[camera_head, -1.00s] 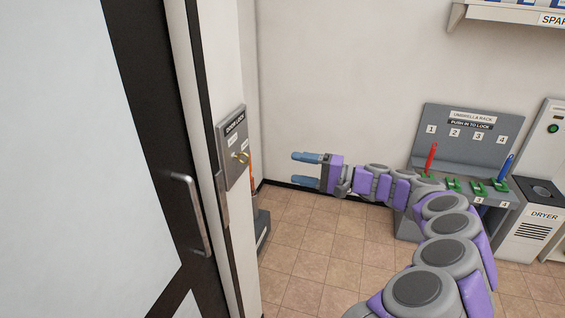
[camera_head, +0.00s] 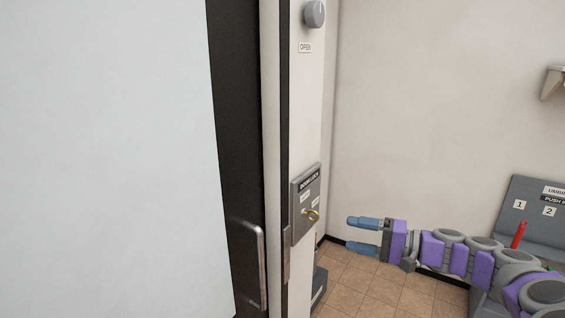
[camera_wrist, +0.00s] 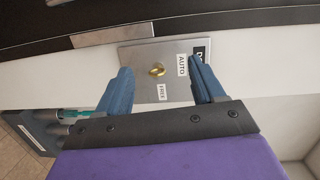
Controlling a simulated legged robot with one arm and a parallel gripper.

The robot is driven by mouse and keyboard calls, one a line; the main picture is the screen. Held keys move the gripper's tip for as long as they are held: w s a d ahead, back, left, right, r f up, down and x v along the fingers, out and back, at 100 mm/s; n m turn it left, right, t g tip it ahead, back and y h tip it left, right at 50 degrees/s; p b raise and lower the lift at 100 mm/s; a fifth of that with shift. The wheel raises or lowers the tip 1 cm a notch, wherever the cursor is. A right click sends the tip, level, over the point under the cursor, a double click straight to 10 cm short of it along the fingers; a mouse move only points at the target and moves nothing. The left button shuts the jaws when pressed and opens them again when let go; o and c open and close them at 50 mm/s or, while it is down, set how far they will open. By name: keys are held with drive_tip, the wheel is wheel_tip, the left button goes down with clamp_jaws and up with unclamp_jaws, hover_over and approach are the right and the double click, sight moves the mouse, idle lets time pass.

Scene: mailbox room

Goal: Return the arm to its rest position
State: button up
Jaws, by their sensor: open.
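My gripper (camera_head: 362,235) is at the lower middle right of the head view, with two blue fingers spread apart and nothing between them. My purple and grey arm (camera_head: 465,254) stretches from the lower right toward the left. The fingers point at the door lock plate (camera_head: 298,215), a grey panel with a brass key (camera_head: 311,215) in it. The fingers are apart from the key. In the wrist view the open fingers (camera_wrist: 160,88) frame the lock plate (camera_wrist: 138,58) and the brass key (camera_wrist: 157,69), with labels AUTO and FREE beside it.
A door with a metal handle (camera_head: 262,265) is at the left. A grey knob (camera_head: 315,13) above an OPEN label is on the post. The umbrella rack (camera_head: 540,205) with a red umbrella handle (camera_head: 519,235) is at the right. Tiled floor (camera_head: 385,290) shows below my arm.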

drive_tip(key=s+a+r+n+g+h, duration=0.1)
drive_tip(key=s+a+n+g+h, duration=0.45)
drive_tip(key=s+a, duration=1.3)
drive_tip(key=s+f+g+h, duration=0.4)
drive_tip(key=s+f, duration=0.2)
drive_tip(key=s, duration=0.4)
drive_tip(key=s+d+f+h, duration=0.6)
drive_tip(key=s+d, duration=0.4)
drive_tip(key=s, duration=0.2)
drive_tip(key=shift+d+f+m, duration=0.2)
drive_tip(key=shift+d+m, duration=0.05)
drive_tip(key=shift+m, duration=0.1)
drive_tip(key=shift+s, duration=0.1)
